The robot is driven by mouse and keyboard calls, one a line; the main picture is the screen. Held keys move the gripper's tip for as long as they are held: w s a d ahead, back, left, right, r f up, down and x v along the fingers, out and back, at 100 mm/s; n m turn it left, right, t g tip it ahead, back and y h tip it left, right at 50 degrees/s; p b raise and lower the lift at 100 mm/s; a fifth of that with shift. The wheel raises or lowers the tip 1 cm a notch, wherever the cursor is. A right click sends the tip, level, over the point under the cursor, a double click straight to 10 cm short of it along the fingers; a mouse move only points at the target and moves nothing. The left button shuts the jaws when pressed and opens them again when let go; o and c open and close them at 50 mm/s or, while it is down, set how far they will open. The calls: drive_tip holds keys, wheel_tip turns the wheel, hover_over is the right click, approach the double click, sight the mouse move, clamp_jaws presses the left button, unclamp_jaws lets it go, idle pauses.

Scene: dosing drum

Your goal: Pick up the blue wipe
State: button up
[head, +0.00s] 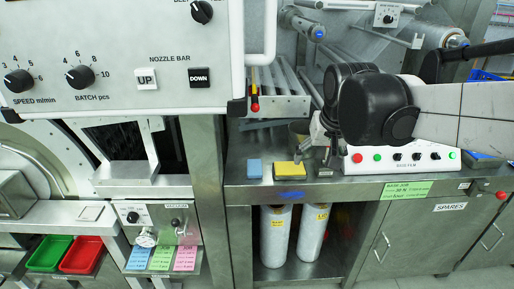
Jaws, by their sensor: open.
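A small light-blue block-like piece (255,168), which looks like the blue wipe, lies flat on the steel bench, left of a yellow pad (289,170). A darker blue patch (291,195) shows at the bench's front edge; I cannot tell whether it is cloth or a marking. My gripper (318,160) is at the end of the black and grey arm, over the bench just right of the yellow pad. It is open, and nothing shows between its fingers. The light-blue piece is to its left, apart from it. The fingers are small and partly hidden by the arm.
A white control box (398,158) with coloured buttons stands on the bench to the right. A steel post (205,190) and the large knob panel (120,55) bound the left. Two white cylinders (275,236) stand below. A grooved metal tray (280,100) is behind.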

drive_tip(key=w+a+p, duration=0.1)
drive_tip(key=w+a, duration=0.3)
drive_tip(key=w, duration=0.4)
drive_tip(key=g+p, duration=0.3)
approach(254, 166)
drive_tip(key=shift+d+f, duration=0.15)
drive_tip(key=shift+f, duration=0.45)
drive_tip(key=shift+w+f, duration=0.2)
drive_tip(key=shift+f, duration=0.35)
drive_tip(key=shift+w+a+f, duration=0.1)
drive_tip(key=shift+w+f, duration=0.05)
drive_tip(key=shift+f, duration=1.05)
drive_tip(key=shift+w+a+f, duration=0.1)
drive_tip(key=shift+w+f, duration=0.05)
drive_tip(key=shift+f, duration=1)
drive_tip(key=shift+w+f, duration=0.2)
drive_tip(key=shift+f, duration=1)
drive_tip(key=c, duration=0.9)
